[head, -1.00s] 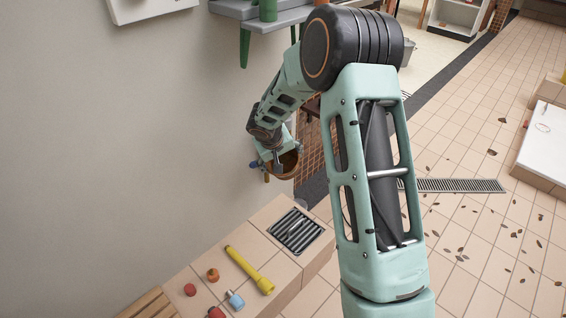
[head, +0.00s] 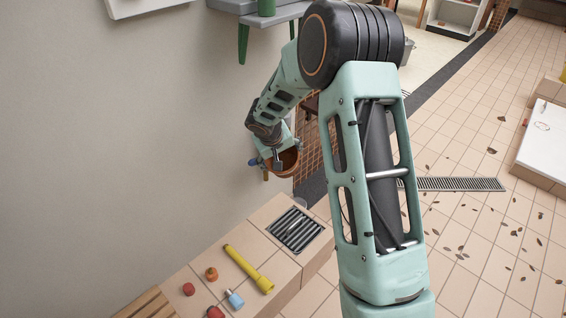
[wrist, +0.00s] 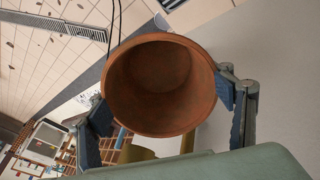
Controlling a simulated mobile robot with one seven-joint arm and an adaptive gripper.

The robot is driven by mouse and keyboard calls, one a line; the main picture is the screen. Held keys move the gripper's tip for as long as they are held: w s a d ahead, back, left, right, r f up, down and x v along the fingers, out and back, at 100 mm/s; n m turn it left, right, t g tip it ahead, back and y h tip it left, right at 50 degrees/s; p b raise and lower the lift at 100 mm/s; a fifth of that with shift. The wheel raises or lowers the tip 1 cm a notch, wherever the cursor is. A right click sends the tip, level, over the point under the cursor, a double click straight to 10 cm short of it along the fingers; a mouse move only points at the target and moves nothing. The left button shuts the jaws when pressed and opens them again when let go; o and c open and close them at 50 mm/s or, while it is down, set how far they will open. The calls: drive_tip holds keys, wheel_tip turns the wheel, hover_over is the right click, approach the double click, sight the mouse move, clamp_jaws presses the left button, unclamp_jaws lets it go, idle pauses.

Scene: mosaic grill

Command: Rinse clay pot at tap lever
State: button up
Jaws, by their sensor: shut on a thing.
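The brown clay pot (head: 288,162) is held beside the wall, beyond the tiled bench. In the wrist view the pot (wrist: 160,60) shows its open mouth to the camera, and its inside looks empty. My gripper (wrist: 167,98) is shut on the pot, with one dark finger on each side of it. In the head view my gripper (head: 277,158) partly hides the pot. A brass-coloured piece, perhaps the tap body, shows below the pot in the wrist view (wrist: 135,154). No water is visible.
The tiled bench (head: 262,215) has a metal drain grate (head: 296,230). A yellow flashlight (head: 248,268), a blue bottle (head: 235,299) and several red or orange items lie on it.

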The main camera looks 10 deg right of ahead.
drive_tip(key=shift+d, duration=0.1)
idle(0.3)
drive_tip(key=shift+s+d+b, duration=0.25)
drive_tip(key=shift+d+b, duration=0.05)
drive_tip(key=shift+d, duration=0.05)
drive_tip(key=shift+s+a+f+b, duration=0.1)
drive_tip(key=shift+s+a+b, duration=0.3)
drive_tip(key=shift+s+b, duration=0.25)
drive_tip(key=s+a+b, duration=0.3)
drive_tip(key=s+b, duration=0.1)
drive_tip(key=s, duration=0.1)
drive_tip(key=shift+s, duration=0.35)
idle(1.0)
drive_tip(key=s+a+r, duration=0.2)
drive_tip(key=s+r, duration=0.2)
drive_tip(key=shift+s+a+p, duration=0.2)
drive_tip(key=shift+a+p, duration=0.05)
drive_tip(key=shift+p, duration=0.05)
